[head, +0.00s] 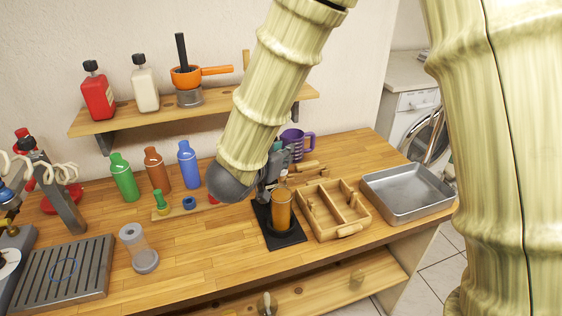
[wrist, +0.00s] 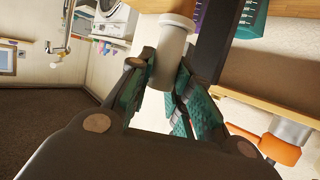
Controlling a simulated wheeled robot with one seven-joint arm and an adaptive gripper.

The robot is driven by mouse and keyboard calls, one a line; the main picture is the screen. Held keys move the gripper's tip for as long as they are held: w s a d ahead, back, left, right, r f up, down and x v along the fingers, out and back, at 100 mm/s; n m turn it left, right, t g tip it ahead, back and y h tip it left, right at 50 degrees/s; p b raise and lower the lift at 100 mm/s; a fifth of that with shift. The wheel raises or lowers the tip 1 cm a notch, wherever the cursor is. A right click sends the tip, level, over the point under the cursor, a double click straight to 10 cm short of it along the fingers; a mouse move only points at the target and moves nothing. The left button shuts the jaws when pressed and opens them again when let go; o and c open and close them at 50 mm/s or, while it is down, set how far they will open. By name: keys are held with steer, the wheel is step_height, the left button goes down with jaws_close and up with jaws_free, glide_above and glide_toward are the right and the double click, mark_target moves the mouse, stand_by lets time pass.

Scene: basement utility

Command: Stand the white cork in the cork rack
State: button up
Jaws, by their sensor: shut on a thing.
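My gripper (wrist: 165,85) is shut on the white cork (wrist: 171,50), a pale cylinder with a wider end, held between the teal-padded fingers in the wrist view. In the head view my gripper (head: 271,182) is above the counter, beside an amber bottle; the cork cannot be made out clearly there. A low wooden strip (head: 173,212), which looks like the cork rack, lies on the counter left of my gripper. It carries a green cork (head: 161,202), a blue ring-like piece (head: 189,202) and a red piece (head: 213,199), partly hidden by my arm.
The amber bottle (head: 281,212) stands on a black base (head: 262,221). A divided wooden tray (head: 351,215) and a metal pan (head: 384,198) are to the right. Green (head: 122,180), brown (head: 156,171) and blue bottles (head: 188,166) stand behind the strip. A clear jar (head: 135,238) stands front left.

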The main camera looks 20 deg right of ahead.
steer(key=shift+s+a+r+b, duration=0.15)
steer(key=shift+r+b, duration=0.1)
steer(key=shift+r, duration=0.15)
steer(key=shift+s+a+r+b, duration=0.15)
steer(key=shift+r+b, duration=0.05)
steer(key=shift+r, duration=0.15)
steer(key=s+a+r+b, duration=0.1)
steer(key=s+a+b, duration=0.2)
steer(key=s+a, duration=0.7)
steer(key=shift+s+r, duration=0.3)
steer(key=shift+s, duration=0.5)
steer(key=shift+w, duration=0.1)
steer(key=w+a+f, duration=0.4)
steer(key=w+a, duration=0.1)
steer(key=w, duration=0.4)
steer(key=w+a+f, duration=0.5)
steer(key=w, duration=0.5)
steer(key=w+a+f, duration=0.4)
steer(key=w+a, duration=0.2)
steer(key=w, duration=0.4)
steer(key=shift+f+p, duration=0.2)
steer(key=shift+p, duration=0.2)
steer(key=shift+f, duration=0.1)
steer(key=shift+f+b, duration=0.65)
steer(key=shift+f, duration=1.7)
steer(key=shift+p, duration=0.3)
